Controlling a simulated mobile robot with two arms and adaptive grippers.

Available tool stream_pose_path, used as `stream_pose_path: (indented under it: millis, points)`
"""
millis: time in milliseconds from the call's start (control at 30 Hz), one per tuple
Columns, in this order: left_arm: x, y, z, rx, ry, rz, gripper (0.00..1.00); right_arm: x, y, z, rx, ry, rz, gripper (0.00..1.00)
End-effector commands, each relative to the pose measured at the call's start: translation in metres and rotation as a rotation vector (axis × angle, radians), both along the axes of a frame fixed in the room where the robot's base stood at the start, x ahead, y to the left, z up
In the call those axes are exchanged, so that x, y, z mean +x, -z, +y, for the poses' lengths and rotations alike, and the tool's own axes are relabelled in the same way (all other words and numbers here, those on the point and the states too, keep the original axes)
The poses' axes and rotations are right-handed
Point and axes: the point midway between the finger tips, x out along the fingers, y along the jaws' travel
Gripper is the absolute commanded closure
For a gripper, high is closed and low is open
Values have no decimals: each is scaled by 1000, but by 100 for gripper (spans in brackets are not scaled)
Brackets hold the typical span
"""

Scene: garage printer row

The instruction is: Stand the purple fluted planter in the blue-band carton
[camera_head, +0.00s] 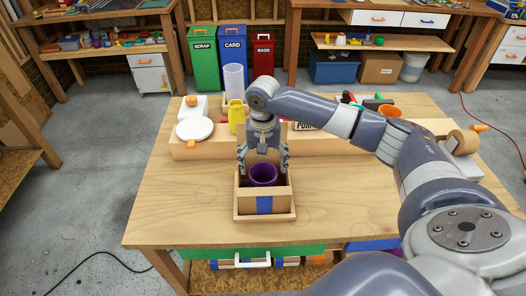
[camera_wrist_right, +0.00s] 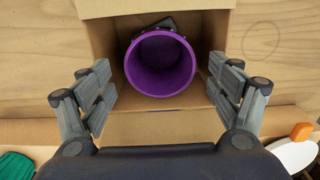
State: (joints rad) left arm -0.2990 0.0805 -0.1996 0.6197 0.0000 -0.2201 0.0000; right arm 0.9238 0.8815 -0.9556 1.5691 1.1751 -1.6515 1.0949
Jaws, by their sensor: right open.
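The purple fluted planter (camera_head: 263,175) stands upright inside the blue-band carton (camera_head: 246,198), with its open mouth facing up. In the right wrist view the planter (camera_wrist_right: 160,64) sits within the walls of the carton (camera_wrist_right: 156,127), near the far side of it. A dark object shows behind the planter's rim there; I cannot tell what it is. My right gripper (camera_head: 263,162) is open above the carton, its fingers spread on both sides of the planter and apart from it. My left gripper is not in view.
The tabletop (camera_head: 170,205) left of the carton is clear.

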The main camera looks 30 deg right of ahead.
Motion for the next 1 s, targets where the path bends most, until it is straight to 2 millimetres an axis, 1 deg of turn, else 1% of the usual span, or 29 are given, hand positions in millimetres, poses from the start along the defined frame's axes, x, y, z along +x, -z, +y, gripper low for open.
stream_pose_path:
  millis: [100, 200, 300, 400, 567, 1000]
  points:
    - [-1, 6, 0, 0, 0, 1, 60, 1, -26, 0, 0, 0, -5, 17]
    - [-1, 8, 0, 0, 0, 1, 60, 1, -45, 0, 1, 0, -3, 17]
    - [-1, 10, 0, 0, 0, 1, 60, 1, -58, 1, 1, 0, -2, 17]
    - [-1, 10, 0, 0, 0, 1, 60, 1, -67, 0, 0, 0, -1, 17]
    - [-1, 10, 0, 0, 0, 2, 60, 0, -71, 0, 1, 0, 1, 17]
    - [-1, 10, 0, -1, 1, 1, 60, 0, -71, 0, 1, 0, 1, 17]
